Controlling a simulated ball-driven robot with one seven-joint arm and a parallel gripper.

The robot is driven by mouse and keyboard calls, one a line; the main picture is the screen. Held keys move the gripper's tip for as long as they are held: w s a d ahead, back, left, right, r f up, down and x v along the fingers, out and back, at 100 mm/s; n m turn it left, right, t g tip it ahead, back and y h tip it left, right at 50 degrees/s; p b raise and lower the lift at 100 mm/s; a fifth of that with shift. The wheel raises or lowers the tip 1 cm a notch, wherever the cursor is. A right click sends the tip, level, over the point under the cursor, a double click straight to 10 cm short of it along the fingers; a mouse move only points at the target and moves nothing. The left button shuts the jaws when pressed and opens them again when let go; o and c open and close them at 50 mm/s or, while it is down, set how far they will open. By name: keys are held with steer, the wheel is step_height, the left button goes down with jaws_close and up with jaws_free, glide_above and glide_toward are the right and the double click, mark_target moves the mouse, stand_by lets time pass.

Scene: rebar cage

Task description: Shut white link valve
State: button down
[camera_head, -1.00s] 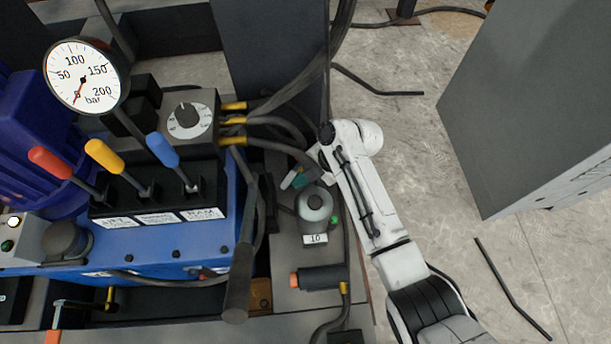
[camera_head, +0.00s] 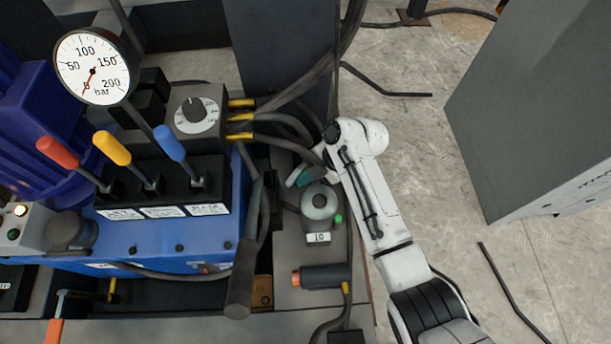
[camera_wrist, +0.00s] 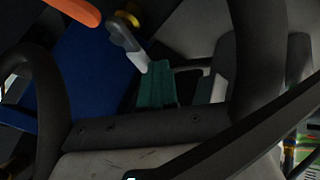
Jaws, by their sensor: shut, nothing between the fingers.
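A short white lever (camera_head: 296,176), which I take for the white link valve's handle, stands slanted between the hoses and the grey round-topped unit. It also shows in the wrist view as a pale handle (camera_wrist: 127,42), near a yellow fitting (camera_wrist: 127,18). My gripper (camera_head: 309,176) has teal fingers and is shut, close to the right of the lever. In the wrist view the teal fingers (camera_wrist: 157,84) are together, their tips at or very near the lever's lower end. I cannot tell whether they touch. The valve body is mostly hidden.
Black hoses with yellow ends (camera_head: 240,120) run close behind my gripper. A blue valve block (camera_head: 160,245) with coloured levers is left. Open floor lies right, before a grey cabinet (camera_head: 535,110).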

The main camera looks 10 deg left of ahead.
mark_target(293, 178)
steer(key=shift+a, duration=0.4)
steer(key=shift+a+b, duration=0.45)
steer(key=shift+b, duration=0.05)
steer(key=shift+w+a+b, duration=0.2)
steer(key=shift+a+b, duration=0.3)
steer(key=shift+a, duration=0.25)
steer(key=shift+w+d, duration=0.2)
steer(key=shift+d, duration=0.6)
